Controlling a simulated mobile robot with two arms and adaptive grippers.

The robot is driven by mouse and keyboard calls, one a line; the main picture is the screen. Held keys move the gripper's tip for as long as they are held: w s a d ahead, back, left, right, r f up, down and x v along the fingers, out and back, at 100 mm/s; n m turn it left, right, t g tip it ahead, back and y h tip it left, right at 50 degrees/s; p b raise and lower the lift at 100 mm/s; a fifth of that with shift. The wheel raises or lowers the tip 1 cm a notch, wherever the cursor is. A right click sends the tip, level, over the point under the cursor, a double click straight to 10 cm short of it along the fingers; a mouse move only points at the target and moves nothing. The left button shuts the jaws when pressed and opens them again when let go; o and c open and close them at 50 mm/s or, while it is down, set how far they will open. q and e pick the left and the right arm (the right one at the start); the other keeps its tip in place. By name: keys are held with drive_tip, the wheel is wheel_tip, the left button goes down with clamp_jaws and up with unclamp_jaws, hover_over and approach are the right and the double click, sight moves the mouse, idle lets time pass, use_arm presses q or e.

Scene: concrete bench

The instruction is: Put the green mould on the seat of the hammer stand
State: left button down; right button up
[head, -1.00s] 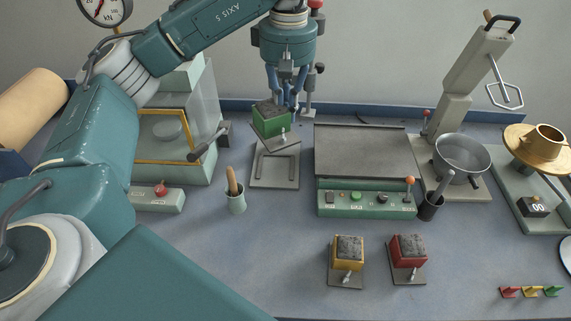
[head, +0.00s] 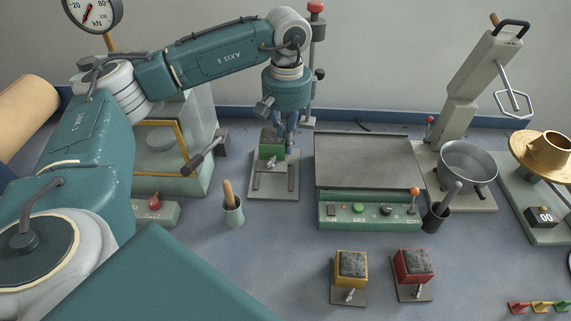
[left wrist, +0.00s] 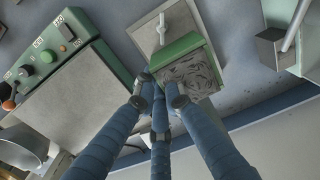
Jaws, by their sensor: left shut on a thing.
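The green mould (head: 272,151), filled with dark grey material, is at the grey base of the hammer stand (head: 288,188), between the pale frame press and the flat-topped table. My left gripper (head: 278,138) comes down from above with its fingers shut on the mould's back edge. The mould looks level and close above or on the base; I cannot tell if it touches. In the left wrist view the fingers (left wrist: 160,92) meet the rim of the green mould (left wrist: 188,66), with a light plate beyond it. The fingers partly hide the mould. My right gripper is not in view.
A post with a red knob (head: 316,8) rises just behind the gripper. A cup with a wooden handle (head: 233,212) stands front left of the base. The table with green controls (head: 370,160) is close to the right. Yellow (head: 351,268) and red (head: 414,265) moulds stand in front.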

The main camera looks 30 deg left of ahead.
use_arm(q)
wheel_tip(320, 180, down, 9)
drive_tip(key=shift+w+r+p, duration=0.1)
drive_tip(key=shift+p, duration=0.4)
drive_tip(key=c, duration=1.8)
unclamp_jaws()
drive_tip(key=shift+f, duration=0.2)
drive_tip(key=shift+c, duration=0.2)
